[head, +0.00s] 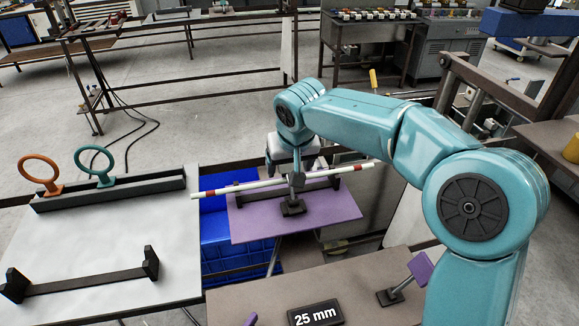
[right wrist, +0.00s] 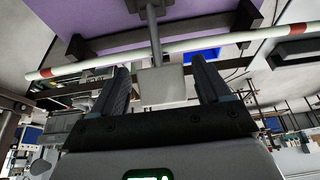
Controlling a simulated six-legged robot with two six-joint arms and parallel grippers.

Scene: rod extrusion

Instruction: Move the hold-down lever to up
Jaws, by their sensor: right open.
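A lever with a grey stem stands on a black base (head: 292,207) on the purple plate (head: 335,212). In the right wrist view its grey stem (right wrist: 155,42) ends in a pale block (right wrist: 163,90). My right gripper (head: 296,172) is open. Its two dark fingers (right wrist: 163,80) are on either side of the block, with gaps showing. I cannot tell the lever's exact tilt. A white rod with red bands (head: 215,193) lies across the plate close to the stem. It also shows in the right wrist view (right wrist: 100,65). My left gripper is out of view.
A second lever with a purple handle (head: 420,268) stands on the front table (head: 250,303) near a "25 mm" sign (head: 315,315). The left table (head: 110,235) holds orange (head: 38,170) and teal (head: 95,165) rings and a black rack (head: 85,284). Blue crates (head: 225,255) are below.

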